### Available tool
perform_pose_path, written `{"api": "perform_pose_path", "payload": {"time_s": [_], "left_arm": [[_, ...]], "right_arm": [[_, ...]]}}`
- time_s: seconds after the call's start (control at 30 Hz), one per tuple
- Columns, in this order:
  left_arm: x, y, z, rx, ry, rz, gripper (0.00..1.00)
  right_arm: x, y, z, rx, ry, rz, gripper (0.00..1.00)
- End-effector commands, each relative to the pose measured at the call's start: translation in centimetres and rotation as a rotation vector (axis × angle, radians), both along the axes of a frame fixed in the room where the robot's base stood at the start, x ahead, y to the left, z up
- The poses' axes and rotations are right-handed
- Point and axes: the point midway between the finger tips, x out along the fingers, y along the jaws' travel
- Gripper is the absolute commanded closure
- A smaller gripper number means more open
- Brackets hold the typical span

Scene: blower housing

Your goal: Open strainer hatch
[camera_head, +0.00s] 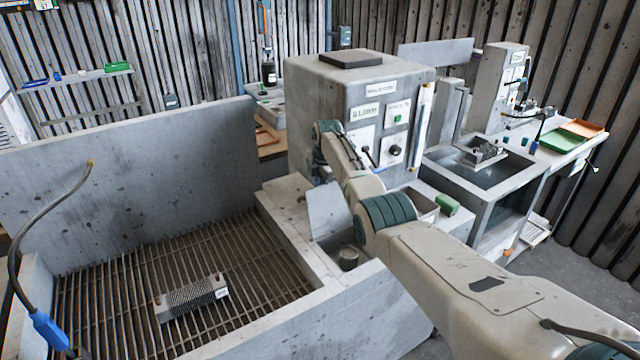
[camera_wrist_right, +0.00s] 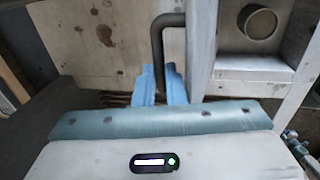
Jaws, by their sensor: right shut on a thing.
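The hatch lid (camera_head: 327,212) is a thin grey plate that stands raised and tilted at the corner of the grated basin, beside the grey machine. In the right wrist view, a plate edge (camera_wrist_right: 201,45) runs next to a dark bent handle (camera_wrist_right: 168,55). My right gripper's blue fingers (camera_wrist_right: 163,85) are shut on this handle. In the head view the right arm reaches over the lid, and its fingertips are hidden. A round metal cup (camera_head: 348,257) stands in the open recess beside the lid; it also shows in the wrist view (camera_wrist_right: 260,22). My left gripper is not in view.
The grey machine (camera_head: 345,95) with a control panel stands close behind the arm. A large basin with a rusty grate (camera_head: 110,290) lies left, with a ribbed block (camera_head: 190,297) on it. A green object (camera_head: 447,204) lies right of the recess. A sink (camera_head: 490,170) stands farther right.

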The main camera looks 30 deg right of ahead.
Motion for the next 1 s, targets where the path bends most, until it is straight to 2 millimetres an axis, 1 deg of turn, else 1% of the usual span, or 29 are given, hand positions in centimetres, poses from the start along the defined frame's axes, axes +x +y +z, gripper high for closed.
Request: {"api": "perform_pose_path", "payload": {"time_s": [0.03,0.4,0.43,0.5,0.53,1.0], "left_arm": [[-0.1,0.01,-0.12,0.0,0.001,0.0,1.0],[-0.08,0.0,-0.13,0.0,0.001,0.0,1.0],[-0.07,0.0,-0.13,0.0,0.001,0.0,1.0],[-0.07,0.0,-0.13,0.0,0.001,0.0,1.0],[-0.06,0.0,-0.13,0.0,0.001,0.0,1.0],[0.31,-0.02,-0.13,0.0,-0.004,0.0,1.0]], "right_arm": [[-0.01,0.35,-0.67,0.004,-0.001,0.002,1.0],[0.12,0.39,-0.55,0.004,-0.007,0.002,1.0],[0.13,0.4,-0.54,0.004,-0.007,0.002,0.86],[0.11,0.41,-0.55,0.004,-0.006,0.002,0.72],[0.1,0.41,-0.59,0.004,-0.006,0.002,0.67],[-0.04,0.45,-0.78,0.006,0.001,0.002,0.67]]}}
